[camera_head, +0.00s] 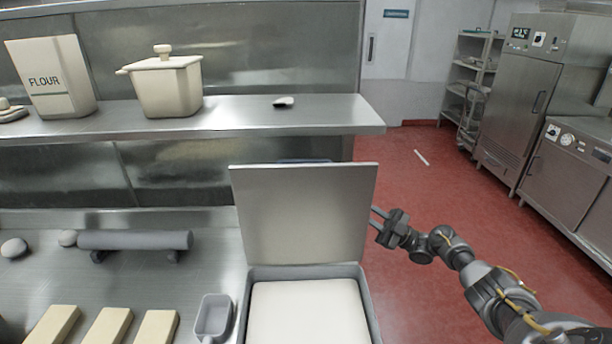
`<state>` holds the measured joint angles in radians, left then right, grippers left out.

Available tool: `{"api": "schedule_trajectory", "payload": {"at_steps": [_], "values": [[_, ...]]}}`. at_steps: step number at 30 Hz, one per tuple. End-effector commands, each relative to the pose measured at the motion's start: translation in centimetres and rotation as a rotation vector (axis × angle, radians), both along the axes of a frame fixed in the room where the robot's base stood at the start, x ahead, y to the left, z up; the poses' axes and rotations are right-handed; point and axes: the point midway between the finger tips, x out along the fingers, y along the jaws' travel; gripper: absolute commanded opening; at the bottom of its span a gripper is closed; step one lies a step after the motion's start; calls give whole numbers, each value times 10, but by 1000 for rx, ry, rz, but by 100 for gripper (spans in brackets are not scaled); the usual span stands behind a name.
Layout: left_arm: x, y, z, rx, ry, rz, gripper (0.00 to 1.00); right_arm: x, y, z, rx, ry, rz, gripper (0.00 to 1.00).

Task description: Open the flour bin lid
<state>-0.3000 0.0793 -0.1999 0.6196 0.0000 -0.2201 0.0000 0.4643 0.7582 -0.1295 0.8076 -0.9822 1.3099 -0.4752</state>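The flour bin (364,300) is a grey rectangular container at the bottom middle, filled with a smooth white mass. Its flat grey lid (303,213) stands nearly upright along the bin's back edge, so the bin is uncovered. My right gripper (375,217) is at the right edge of the lid, its fingers pointing left. The two fingers look apart with a gap between them. I cannot tell whether they touch the lid. My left gripper is not in view.
A steel shelf (240,120) behind the lid carries a flour package (52,78) and a lidded cream pot (167,85). A small grey scoop (213,317) and pale blocks (108,326) lie left of the bin. Red floor (420,180) is open on the right.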

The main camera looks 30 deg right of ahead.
Motion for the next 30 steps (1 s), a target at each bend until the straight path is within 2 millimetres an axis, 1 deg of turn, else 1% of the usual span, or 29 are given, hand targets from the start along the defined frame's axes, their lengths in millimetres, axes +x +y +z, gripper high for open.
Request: {"api": "schedule_trajectory", "payload": {"at_steps": [1, 2, 3, 5, 6, 9, 10, 12, 15, 20, 23, 25, 30], "values": [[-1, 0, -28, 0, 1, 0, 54, 12, 31, 8, 69, -61, 114, 21], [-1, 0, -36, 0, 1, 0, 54, 16, 44, 22, 106, -90, 181, 21], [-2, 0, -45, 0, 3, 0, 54, 19, 62, 42, 149, -128, 273, 21], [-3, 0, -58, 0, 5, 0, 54, 19, 85, 69, 200, -178, 413, 21], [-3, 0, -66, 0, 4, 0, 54, 16, 100, 86, 224, -209, 505, 21], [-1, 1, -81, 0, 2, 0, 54, 5, 129, 122, 258, -267, 715, 21], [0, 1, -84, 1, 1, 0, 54, 2, 136, 131, 262, -279, 767, 21], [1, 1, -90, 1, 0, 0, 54, -6, 148, 146, 266, -299, 863, 21], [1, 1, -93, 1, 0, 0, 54, -13, 157, 159, 264, -312, 944, 21], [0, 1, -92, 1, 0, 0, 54, -16, 160, 166, 264, -315, 974, 21], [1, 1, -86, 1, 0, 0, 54, -17, 163, 171, 265, -316, 973, 21], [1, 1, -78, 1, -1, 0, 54, -19, 166, 178, 267, -314, 973, 21], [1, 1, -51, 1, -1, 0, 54, -28, 183, 203, 267, -315, 972, 21]]}}
